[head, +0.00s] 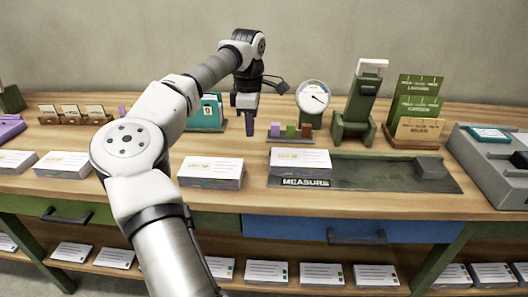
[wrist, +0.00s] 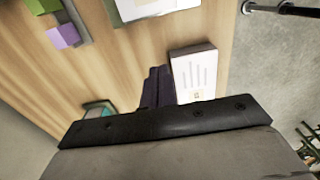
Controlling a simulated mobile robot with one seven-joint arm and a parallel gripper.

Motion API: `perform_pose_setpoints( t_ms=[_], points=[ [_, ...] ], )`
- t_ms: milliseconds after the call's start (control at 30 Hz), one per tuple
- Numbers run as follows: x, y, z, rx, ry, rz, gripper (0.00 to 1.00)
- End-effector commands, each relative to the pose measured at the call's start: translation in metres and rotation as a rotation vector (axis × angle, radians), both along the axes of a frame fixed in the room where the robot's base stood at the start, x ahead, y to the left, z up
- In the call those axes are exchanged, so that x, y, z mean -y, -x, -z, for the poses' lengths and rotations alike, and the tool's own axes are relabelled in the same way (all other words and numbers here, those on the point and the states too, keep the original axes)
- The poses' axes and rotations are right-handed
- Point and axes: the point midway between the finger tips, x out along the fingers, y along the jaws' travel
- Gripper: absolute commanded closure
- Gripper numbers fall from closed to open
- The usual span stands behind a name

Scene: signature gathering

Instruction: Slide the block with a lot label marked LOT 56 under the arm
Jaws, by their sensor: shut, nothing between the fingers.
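White-topped label blocks stand along the table's front: one (head: 210,172) near the middle, one (head: 300,160) on the dark tray marked MEASURE (head: 375,173), and two (head: 63,164) (head: 14,161) at the left. Their small print is unreadable, so I cannot tell which is LOT 56. A green upright device (head: 358,112) with a pale top stands behind the tray; I cannot tell whether it is the arm meant. My gripper (head: 249,124) is shut and empty, pointing down behind the middle block. In the wrist view, its dark fingers (wrist: 157,86) appear beside a white block (wrist: 194,75).
A rack of purple, green and brown pieces (head: 290,134), a dial gauge (head: 313,97), and card holders (head: 416,110) stand at the back. A grey machine (head: 490,165) is at the right. Drawers (head: 310,229) and a lower shelf of cards are below. Bare wood lies between the blocks.

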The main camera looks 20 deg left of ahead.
Motion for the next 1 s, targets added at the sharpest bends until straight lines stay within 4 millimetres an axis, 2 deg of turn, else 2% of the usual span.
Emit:
perform_pose_setpoints(
  t_ms=[167,533,700,1000],
  points=[
    [0.0,0.001,0.024,-0.003,0.003,0.001,1.0],
    [0.002,0.0,0.101,-0.001,0.007,0.003,1.0],
    [0.029,-0.008,0.097,0.001,0.004,0.005,1.0],
    [0.041,-0.011,0.098,0.001,0.005,0.001,1.0]
  ],
)
